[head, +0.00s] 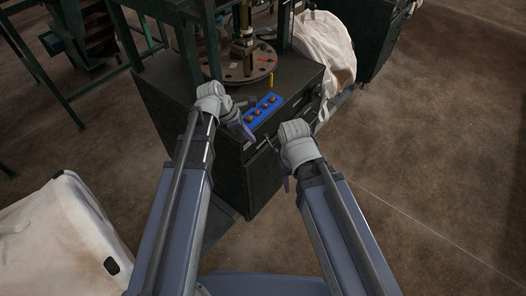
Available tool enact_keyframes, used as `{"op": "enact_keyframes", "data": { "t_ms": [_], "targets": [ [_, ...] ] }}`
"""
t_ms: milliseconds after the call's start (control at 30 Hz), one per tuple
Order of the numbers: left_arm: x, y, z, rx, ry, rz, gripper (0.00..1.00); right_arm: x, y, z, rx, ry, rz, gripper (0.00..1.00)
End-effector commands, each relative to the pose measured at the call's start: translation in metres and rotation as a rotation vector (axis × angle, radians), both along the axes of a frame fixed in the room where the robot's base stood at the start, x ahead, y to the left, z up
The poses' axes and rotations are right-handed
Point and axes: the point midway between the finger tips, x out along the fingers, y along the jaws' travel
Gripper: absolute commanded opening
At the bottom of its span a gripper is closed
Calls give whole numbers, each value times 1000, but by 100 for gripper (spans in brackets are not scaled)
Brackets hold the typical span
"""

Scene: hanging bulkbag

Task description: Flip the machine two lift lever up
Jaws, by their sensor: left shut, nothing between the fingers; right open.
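The dark machine (225,150) stands in front of me, with a blue panel (262,110) of several orange knobs on its top near the right edge. A small pale lever-like part (267,142) shows at the upper side edge, between my grippers; I cannot tell for sure that it is the lift lever or which way it points. My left gripper (243,128) is shut and empty, just left of the blue panel; contact cannot be told. My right gripper (287,182) is open, pointing down in front of the machine's side, partly hidden by its own wrist.
A round flange plate (242,66) and a small yellow part (271,80) are on the machine behind the panel. A white bag (325,45) hangs at the back right. Another white bag (55,240) is at lower left. The floor at right is clear.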

Motion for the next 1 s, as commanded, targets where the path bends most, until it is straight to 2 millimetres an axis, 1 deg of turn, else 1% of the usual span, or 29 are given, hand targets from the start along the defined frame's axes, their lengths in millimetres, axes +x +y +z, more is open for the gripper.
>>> {"op": "enact_keyframes", "data": {
  "t_ms": [167,367,567,900,1000],
  "targets": [
    [0,-1,-2,1,-1,-2,0,0,0,-1,0,0,0,50],
    [1,-4,-12,1,0,-3,0,0,0,-12,0,0,0,50],
    [4,-13,-33,1,-1,-4,0,0,0,-33,0,0,0,50],
    [10,-35,-79,1,-1,-4,0,0,0,-79,0,0,0,50],
    [12,-39,-87,1,-1,-4,0,0,0,-87,0,0,0,50]
  ]
}}
